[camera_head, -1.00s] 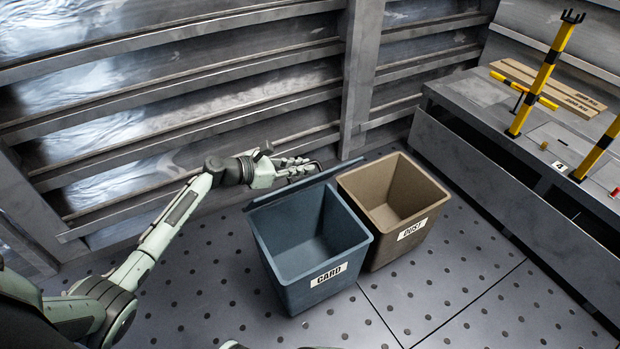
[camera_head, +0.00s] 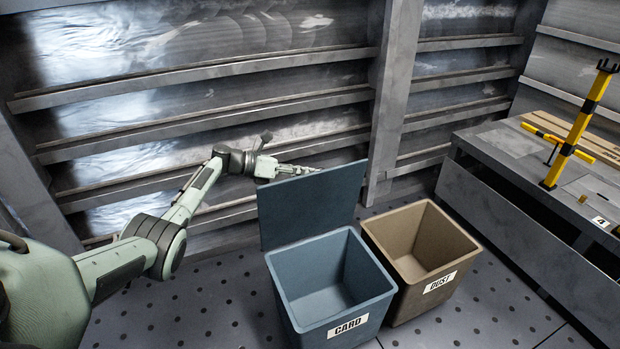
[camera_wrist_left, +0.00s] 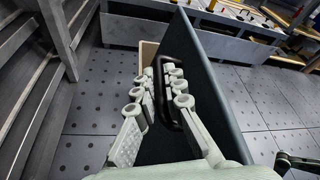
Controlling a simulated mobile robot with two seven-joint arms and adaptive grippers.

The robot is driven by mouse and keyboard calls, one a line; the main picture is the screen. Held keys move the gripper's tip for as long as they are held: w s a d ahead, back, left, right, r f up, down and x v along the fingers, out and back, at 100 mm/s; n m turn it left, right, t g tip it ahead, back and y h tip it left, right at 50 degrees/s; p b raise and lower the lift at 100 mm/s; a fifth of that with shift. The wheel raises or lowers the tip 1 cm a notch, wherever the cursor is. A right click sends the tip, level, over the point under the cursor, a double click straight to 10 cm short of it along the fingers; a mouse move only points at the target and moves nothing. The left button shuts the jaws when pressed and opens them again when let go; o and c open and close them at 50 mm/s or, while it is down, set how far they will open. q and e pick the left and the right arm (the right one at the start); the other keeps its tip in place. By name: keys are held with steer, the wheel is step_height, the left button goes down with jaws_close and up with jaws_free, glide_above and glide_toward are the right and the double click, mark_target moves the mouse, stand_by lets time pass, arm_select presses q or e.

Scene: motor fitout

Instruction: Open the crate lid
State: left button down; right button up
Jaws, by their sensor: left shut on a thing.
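The blue-grey crate labelled CARD (camera_head: 345,312) stands on the floor with its mouth open and its inside empty. Its lid (camera_head: 315,205) stands up at the crate's back edge, broad inner face towards the head camera. My left gripper (camera_head: 312,169) is behind the lid near its upper part, its fingers partly hidden by the lid. In the left wrist view the lid (camera_wrist_left: 215,85) shows nearly edge-on with a black handle (camera_wrist_left: 168,100) on its outer face. The left gripper's fingers (camera_wrist_left: 160,76) are shut on this handle. My right gripper is not in view.
A tan crate labelled DUST (camera_head: 405,300) stands open close on the right. A ribbed metal wall (camera_head: 215,70) rises behind the left arm. A grey bench (camera_head: 510,215) with yellow-black posts (camera_head: 580,125) is at the right. Perforated floor lies clear around the crates.

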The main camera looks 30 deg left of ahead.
arm_select(q)
steer(key=c, duration=1.9)
jaws_free()
steer(key=shift+f, duration=0.1)
steer(key=v, duration=1.2)
